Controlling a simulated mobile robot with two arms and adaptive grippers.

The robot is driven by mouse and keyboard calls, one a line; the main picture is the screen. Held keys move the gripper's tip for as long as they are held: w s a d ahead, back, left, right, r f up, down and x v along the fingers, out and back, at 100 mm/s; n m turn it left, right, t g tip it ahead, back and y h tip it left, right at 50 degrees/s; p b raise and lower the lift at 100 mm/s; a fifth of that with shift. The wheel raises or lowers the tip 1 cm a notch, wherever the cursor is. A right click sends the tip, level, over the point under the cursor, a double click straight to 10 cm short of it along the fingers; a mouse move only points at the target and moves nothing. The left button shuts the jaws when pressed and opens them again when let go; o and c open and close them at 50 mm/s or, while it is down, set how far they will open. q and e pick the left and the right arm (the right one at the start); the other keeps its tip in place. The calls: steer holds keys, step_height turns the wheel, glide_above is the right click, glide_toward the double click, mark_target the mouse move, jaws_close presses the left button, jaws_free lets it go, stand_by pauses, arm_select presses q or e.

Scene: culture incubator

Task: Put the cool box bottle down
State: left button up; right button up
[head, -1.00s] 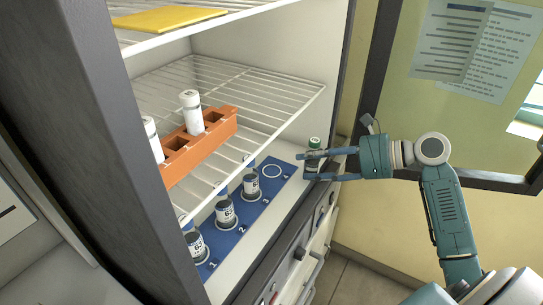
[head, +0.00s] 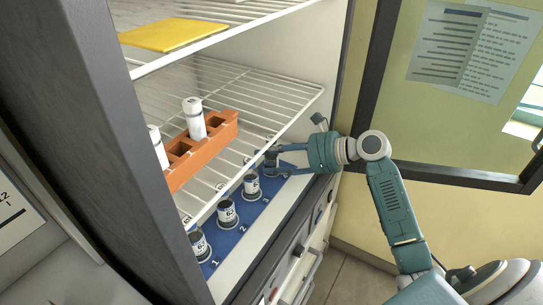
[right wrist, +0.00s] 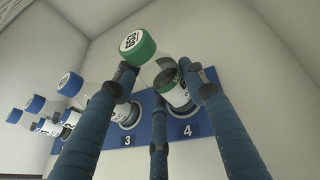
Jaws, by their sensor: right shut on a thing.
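My right gripper (head: 287,160) reaches into the incubator under the wire shelf. In the right wrist view its fingers (right wrist: 165,82) are shut around the green-capped bottle (right wrist: 140,47). This bottle is at spot 4 of the blue mat (right wrist: 207,130); I cannot tell whether its base touches the mat. In the head view the bottle is mostly hidden by the fingers and shelf. Blue-capped bottles stand at spots 1, 2 and 3; one is the bottle at spot 2 (head: 227,214). My left gripper is not in view.
The wire shelf (head: 255,95) hangs just above the bottles and gripper. It holds an orange rack (head: 185,155) with white tubes. A yellow plate (head: 172,32) lies on the upper shelf. The open door's frame (head: 440,175) stands at the right.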

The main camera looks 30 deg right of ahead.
steer(key=o, duration=0.9)
steer(key=shift+f, duration=0.1)
steer(key=o, duration=0.4)
steer(key=shift+s+d+r, duration=0.2)
steer(key=shift+s+d, duration=0.1)
steer(key=b+v, duration=0.2)
steer(key=v, duration=0.9)
steer(key=shift+s+r, duration=0.1)
steer(key=shift+s, duration=0.05)
